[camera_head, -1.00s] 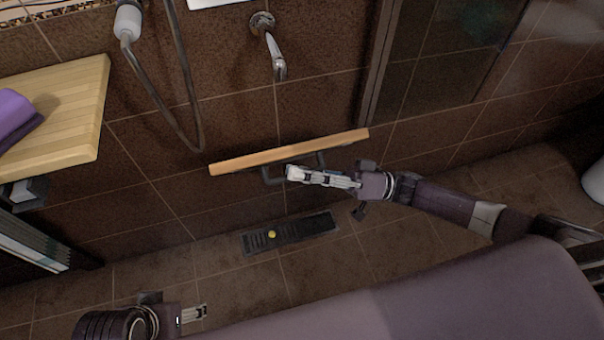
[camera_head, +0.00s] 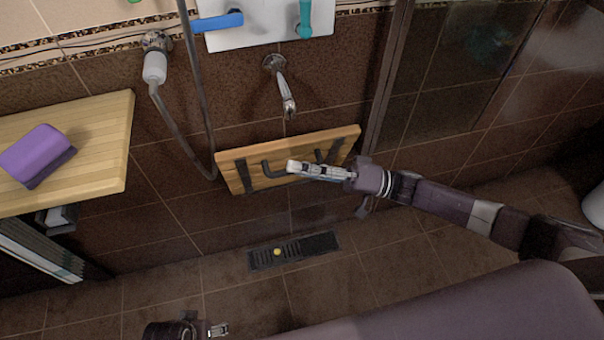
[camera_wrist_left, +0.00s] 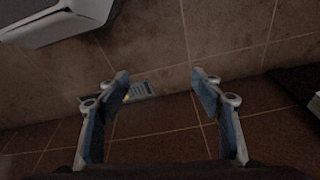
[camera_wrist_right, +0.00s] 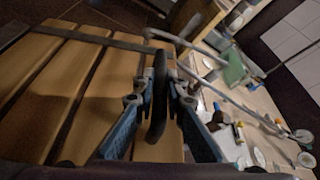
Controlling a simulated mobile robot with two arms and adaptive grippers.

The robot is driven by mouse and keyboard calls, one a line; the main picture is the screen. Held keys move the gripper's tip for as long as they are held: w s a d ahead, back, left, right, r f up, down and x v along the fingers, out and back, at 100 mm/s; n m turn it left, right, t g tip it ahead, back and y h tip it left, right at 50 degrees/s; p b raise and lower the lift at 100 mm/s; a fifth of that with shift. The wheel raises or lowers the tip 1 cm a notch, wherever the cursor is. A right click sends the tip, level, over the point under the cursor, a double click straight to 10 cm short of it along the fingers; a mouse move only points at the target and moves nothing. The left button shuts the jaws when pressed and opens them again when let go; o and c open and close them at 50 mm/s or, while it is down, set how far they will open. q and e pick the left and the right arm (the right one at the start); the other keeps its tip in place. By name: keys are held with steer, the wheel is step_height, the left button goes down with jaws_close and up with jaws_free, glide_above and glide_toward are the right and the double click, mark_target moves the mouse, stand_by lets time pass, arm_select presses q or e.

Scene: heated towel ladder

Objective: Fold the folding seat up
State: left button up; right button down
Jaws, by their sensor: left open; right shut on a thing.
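The folding seat (camera_head: 240,160) is a wooden slatted board on the tiled wall, tilted up so that its underside with dark brackets faces me in the head view. My right gripper (camera_head: 300,167) is at the underside of the seat, by its dark bent bar (camera_head: 272,171). In the right wrist view the seat slats (camera_wrist_right: 85,90) fill the left side, and the right gripper (camera_wrist_right: 160,105) is shut on the dark bar (camera_wrist_right: 157,95). My left gripper (camera_head: 217,330) is low at the front, open and empty over the floor; it also shows in the left wrist view (camera_wrist_left: 160,85).
A wooden shelf (camera_head: 105,150) with a purple folded towel (camera_head: 38,152) stands at the left. A shower hose (camera_head: 180,125) hangs left of the seat, and a tap (camera_head: 287,95) is above it. A drain grate (camera_head: 320,242) lies on clear floor below.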

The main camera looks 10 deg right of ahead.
mark_target(340, 144)
steer(key=w+r, duration=0.1)
steer(key=w+r+m, duration=0.1)
steer(key=shift+w+p, duration=0.35)
steer(key=shift+w, duration=0.05)
steer(key=w, duration=0.1)
steer(key=w+r, duration=0.1)
steer(key=shift+w, duration=0.35)
steer(key=shift+w+a+r, duration=0.1)
steer(key=shift+w+r, duration=0.1)
steer(key=shift+w, duration=0.7)
arm_select(q)
steer(key=shift+s+f, duration=0.25)
steer(key=shift+f, duration=0.45)
steer(key=shift+s+f, duration=0.2)
steer(key=shift+f, duration=0.5)
arm_select(e)
steer(key=c, duration=2)
jaws_free()
steer(key=shift+s+f, duration=0.1)
steer(key=shift+s, duration=0.05)
steer(key=shift+c, duration=0.2)
steer(key=v, duration=1.2)
